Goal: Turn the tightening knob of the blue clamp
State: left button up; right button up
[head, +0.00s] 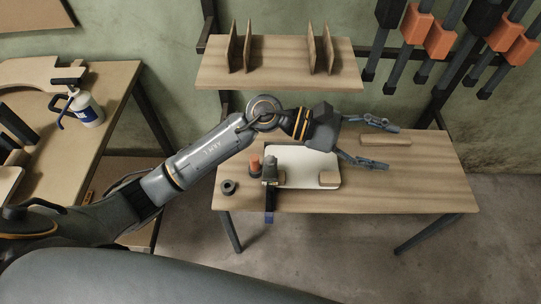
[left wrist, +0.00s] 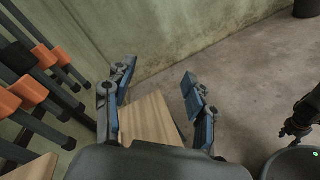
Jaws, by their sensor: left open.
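A clamp with a grey body (head: 269,170) sits at the front edge of the wooden table (head: 420,190), left of the middle. A blue part (head: 269,217) of it hangs below the edge. I cannot make out its tightening knob clearly. My left gripper (head: 388,146) is open and empty above the table, well to the right of the clamp, fingers pointing right. In the left wrist view its two fingers (left wrist: 158,75) are spread over the table end and floor; the clamp is not in that view. A dark jointed part at the right edge there may be my right gripper (left wrist: 297,120).
A white board (head: 305,160) lies beside the clamp, with an orange-topped object (head: 255,165) and a dark ring (head: 228,187) to the left. A wood block (head: 385,140) lies behind my gripper. A shelf (head: 280,75) and orange-handled clamps (head: 440,40) are on the wall.

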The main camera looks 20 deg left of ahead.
pick_arm(q)
jog(key=w+a+f+m+g+y, duration=0.1)
jog(key=a+f+m+g+y, duration=0.1)
jog(key=a+f+m+y, duration=0.45)
jog(key=m+t+y, duration=0.1)
jog(key=m+y, duration=0.5)
jog(key=y, duration=0.5)
send_over(270, 160)
notch_tip(270, 160, down, 4)
jog(key=shift+h, duration=0.25)
notch_tip(270, 160, down, 12)
jog(key=p, duration=0.4)
jog(key=shift+s+f, duration=0.1)
jog(key=shift+f, duration=0.7)
pick_arm(e)
notch_tip(270, 160, up, 4)
jog(key=shift+d+r, duration=0.1)
jog(key=shift+d, duration=0.05)
